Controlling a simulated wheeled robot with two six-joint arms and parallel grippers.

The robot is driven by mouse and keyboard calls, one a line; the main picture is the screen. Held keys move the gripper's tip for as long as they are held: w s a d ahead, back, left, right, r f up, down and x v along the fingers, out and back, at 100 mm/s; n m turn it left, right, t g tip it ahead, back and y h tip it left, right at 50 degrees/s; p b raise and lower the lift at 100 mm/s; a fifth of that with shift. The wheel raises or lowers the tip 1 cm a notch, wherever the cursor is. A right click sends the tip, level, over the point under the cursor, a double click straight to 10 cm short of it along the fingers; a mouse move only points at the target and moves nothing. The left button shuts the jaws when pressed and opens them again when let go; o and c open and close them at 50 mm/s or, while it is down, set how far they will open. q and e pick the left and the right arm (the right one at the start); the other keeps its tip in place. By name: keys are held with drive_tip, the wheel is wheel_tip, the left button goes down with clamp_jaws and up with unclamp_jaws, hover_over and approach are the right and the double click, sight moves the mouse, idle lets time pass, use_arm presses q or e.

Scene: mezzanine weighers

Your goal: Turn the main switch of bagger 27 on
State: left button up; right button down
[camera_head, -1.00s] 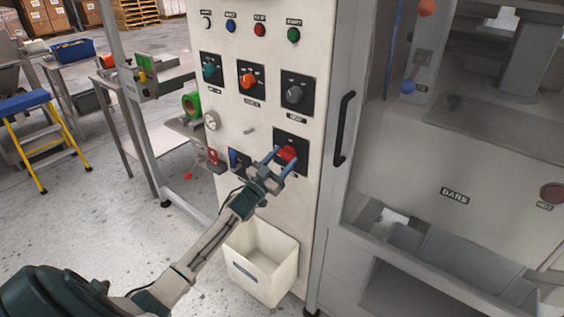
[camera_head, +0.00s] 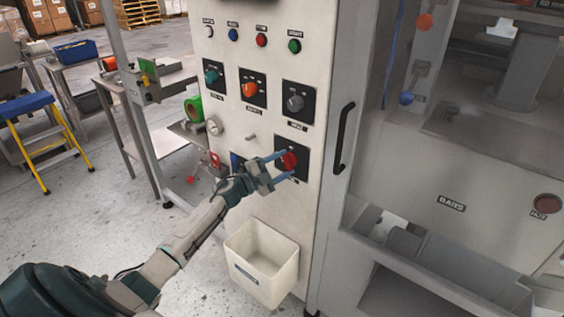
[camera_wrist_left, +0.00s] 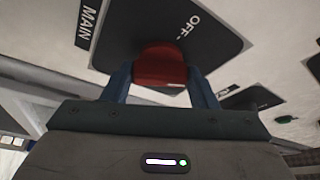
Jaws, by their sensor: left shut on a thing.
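The main switch is a red knob (camera_head: 289,160) on a black square plate (camera_head: 303,145), low on the pale control panel in the head view. In the left wrist view the red knob (camera_wrist_left: 160,68) sits between my blue fingers, and the plate reads "OFF" beside it, with a "MAIN" label at the upper left. My left gripper (camera_head: 283,166) is shut on the red knob, one finger on each side. The knob's pointer mark is hard to make out. My right gripper is not in view.
Other knobs, teal (camera_head: 211,76), orange (camera_head: 249,90) and grey (camera_head: 295,103), sit above on the panel. A black door handle (camera_head: 344,138) is to the right. A white bin (camera_head: 262,262) hangs below.

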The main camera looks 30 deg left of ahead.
use_arm(q)
drive_tip(key=shift+r+m+g+p, duration=0.15)
drive_tip(key=shift+m+g+p, duration=0.3)
drive_tip(key=shift+m, duration=0.45)
drive_tip(key=m+g+p, duration=0.1)
drive_tip(key=m, duration=0.1)
drive_tip(key=shift+m+p, duration=0.3)
drive_tip(key=shift+m, duration=0.4)
drive_tip(key=shift+p, duration=0.3)
drive_tip(key=shift+g, duration=0.25)
drive_tip(key=o, duration=1)
